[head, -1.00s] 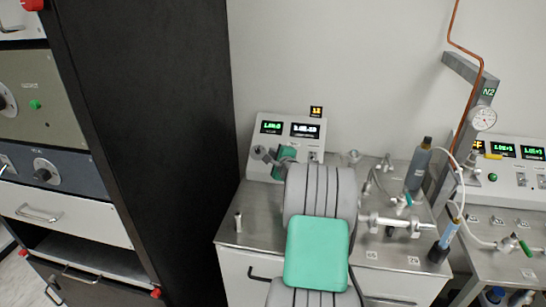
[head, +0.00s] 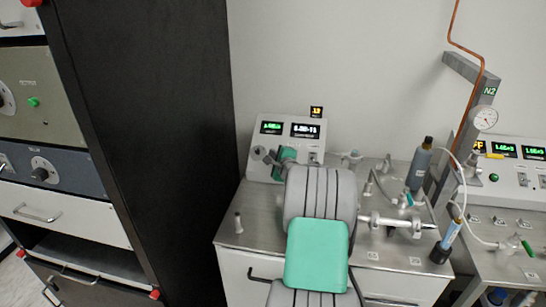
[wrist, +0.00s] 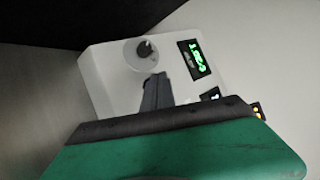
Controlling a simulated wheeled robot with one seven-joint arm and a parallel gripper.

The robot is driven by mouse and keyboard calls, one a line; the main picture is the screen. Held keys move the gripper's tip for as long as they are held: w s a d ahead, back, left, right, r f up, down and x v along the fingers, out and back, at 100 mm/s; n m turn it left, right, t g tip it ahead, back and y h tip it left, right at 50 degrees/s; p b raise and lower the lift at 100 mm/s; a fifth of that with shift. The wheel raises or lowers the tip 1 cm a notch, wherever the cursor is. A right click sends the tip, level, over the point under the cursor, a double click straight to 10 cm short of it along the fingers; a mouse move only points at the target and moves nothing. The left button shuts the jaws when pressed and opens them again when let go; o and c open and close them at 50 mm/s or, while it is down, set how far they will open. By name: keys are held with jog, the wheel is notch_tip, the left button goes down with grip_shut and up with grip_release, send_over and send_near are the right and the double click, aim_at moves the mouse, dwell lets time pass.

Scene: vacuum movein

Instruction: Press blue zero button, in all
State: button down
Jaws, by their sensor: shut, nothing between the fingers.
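A white console (head: 265,168) stands at the back left of the metal bench, with a green-lit display (head: 271,128) and a white-lit display (head: 305,130). In the wrist view the console (wrist: 108,80) shows a round knob (wrist: 145,50) and the green display (wrist: 195,58); the other display (wrist: 212,95) is partly hidden. My gripper (head: 269,159) is shut and empty, its tips at the console's front face beside the knob. It also shows in the wrist view (wrist: 157,80), just below the knob. I make out no blue button; the fingers and green gripper body cover part of the panel.
A tall black cabinet side (head: 150,120) stands close on the left. To the right are a grey bottle (head: 420,170), metal pipework (head: 395,222) and a second console (head: 520,178). A small metal post (head: 239,223) stands on the bench's left front.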

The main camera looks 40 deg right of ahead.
dwell(0.5)
jog(key=shift+s+a+r+p, duration=0.3)
jog(key=shift+a+r+p, duration=0.1)
jog(key=shift+r, duration=0.1)
jog(key=shift+s+a+r+p, duration=0.3)
jog(key=shift+a+r+p, duration=0.15)
jog(key=shift+r, duration=0.25)
jog(key=shift+s+a+r+p, duration=0.3)
jog(key=shift+r+p, duration=0.1)
jog(key=shift+r, duration=0.25)
jog(key=shift+s+a+r+p, duration=0.3)
jog(key=shift+a+r+p, duration=0.15)
jog(key=shift+r, duration=0.25)
